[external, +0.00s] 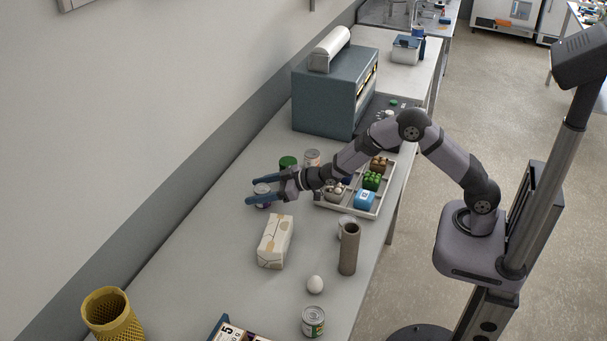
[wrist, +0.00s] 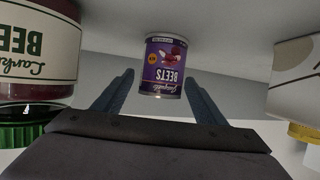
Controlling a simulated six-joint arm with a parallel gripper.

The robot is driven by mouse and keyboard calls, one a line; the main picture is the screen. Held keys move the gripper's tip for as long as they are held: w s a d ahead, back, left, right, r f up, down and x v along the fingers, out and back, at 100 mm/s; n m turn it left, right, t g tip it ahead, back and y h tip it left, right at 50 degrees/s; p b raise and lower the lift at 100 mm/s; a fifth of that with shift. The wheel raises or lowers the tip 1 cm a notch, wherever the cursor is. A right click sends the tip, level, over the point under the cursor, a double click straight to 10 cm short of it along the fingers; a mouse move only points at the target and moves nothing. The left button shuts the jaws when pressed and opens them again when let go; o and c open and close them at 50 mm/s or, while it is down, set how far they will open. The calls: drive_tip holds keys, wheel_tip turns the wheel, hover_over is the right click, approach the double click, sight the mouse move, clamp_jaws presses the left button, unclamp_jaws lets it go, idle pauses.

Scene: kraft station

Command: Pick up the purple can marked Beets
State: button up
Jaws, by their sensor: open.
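The purple can marked Beets (wrist: 165,66) is centred ahead of my gripper in the wrist view, between the lines of the two open fingers (wrist: 158,95). It appears upside down in that view and its label is readable. In the external view the can (external: 262,190) is small and partly hidden by my gripper (external: 249,192). The fingers are open and nothing is gripped.
A jar with a green lid (wrist: 38,60) is close at left in the wrist view; a patterned carton (external: 275,241) is close on the other side. A cardboard tube (external: 349,248), an egg (external: 315,284), another can (external: 313,320) and a tray (external: 338,205) share the counter.

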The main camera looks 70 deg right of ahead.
drive_tip(key=shift+x, duration=1.2)
drive_tip(key=c, duration=1.2)
drive_tip(key=shift+r, duration=0.1)
wheel_tip(320, 180, up, 10)
